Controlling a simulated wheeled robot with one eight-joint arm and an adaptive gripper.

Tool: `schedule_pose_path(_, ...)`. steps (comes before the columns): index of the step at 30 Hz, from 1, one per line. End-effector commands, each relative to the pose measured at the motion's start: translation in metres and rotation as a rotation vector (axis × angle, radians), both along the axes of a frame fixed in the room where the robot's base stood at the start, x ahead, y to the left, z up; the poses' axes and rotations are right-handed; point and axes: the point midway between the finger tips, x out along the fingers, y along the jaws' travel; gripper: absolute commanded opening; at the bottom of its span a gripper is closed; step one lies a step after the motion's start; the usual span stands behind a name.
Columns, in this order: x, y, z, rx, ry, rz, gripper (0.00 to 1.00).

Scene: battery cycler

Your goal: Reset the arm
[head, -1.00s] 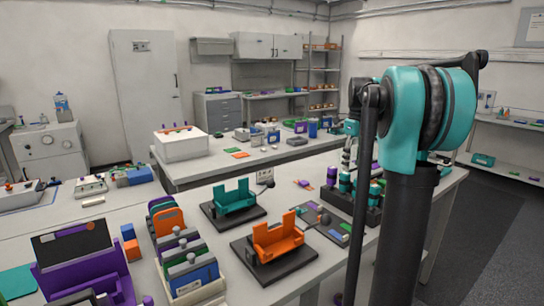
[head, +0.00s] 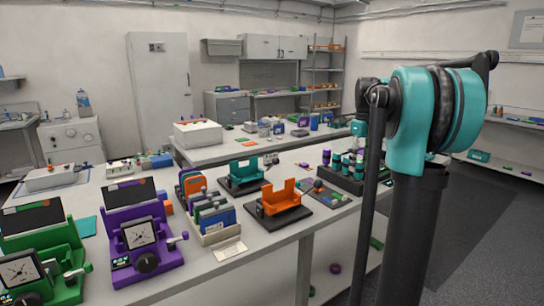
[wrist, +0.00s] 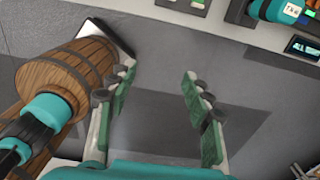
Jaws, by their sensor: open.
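My gripper (wrist: 157,76) is open in the wrist view. Its two fingers with green pads stand apart, with nothing between them, above a plain grey surface. In the head view my arm fills the right side, and its outer part is largely hidden behind the upper joint. Whether the gripper itself shows there, I cannot tell.
A worktable (head: 270,233) bears green (head: 40,262) and purple (head: 146,245) devices, teal (head: 243,176) and orange (head: 279,199) holders and a dark rack (head: 345,178). A wooden barrel-like object (wrist: 62,78) is left of my fingers. Floor (head: 480,235) is clear at right.

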Motion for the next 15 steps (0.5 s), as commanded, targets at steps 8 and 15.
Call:
schedule_pose_path(8,-0.008,0.007,-0.012,-0.004,-0.016,0.117,0.50)
schedule_pose_path(15,-0.022,0.018,-0.031,-0.014,-0.041,0.300,0.50)
